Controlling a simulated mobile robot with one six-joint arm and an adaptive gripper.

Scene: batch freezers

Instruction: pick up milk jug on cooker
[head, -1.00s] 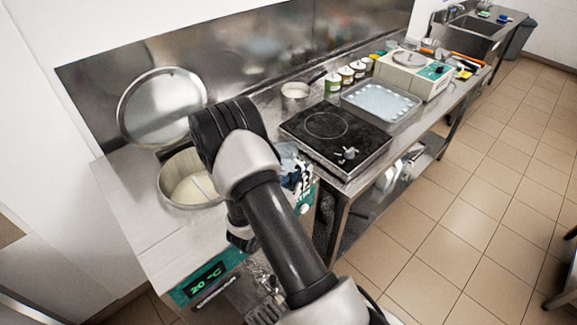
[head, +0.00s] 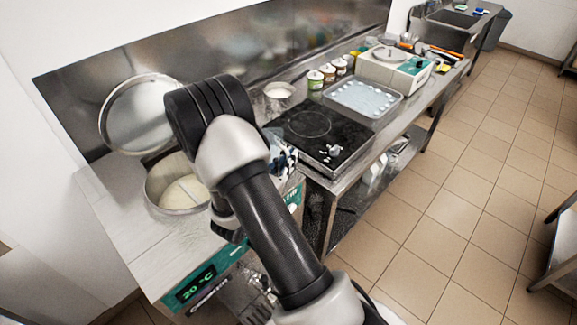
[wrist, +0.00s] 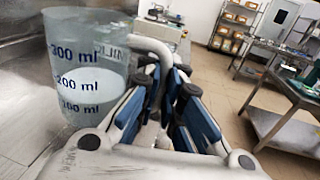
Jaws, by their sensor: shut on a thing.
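The milk jug (wrist: 85,65) is a clear measuring jug with blue ml marks and pale liquid at about the 200 ml mark. It stands large and nearly upright at the left of the wrist view. My gripper (wrist: 165,92) has its blue-padded fingers shut on the jug's pale handle (wrist: 152,45). In the head view my arm hides the jug and most of the gripper. The black cooker (head: 310,125) has a ring and a front knob, with no jug visible on its top. I cannot tell whether the jug touches anything below.
Left is a batch freezer with an open round lid (head: 139,115) and a tub (head: 180,188) of pale mix. Behind the cooker are a pot (head: 279,91) and several small jars (head: 328,72). A tray (head: 362,102) and a scale-like device (head: 395,68) stand right. The floor is open.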

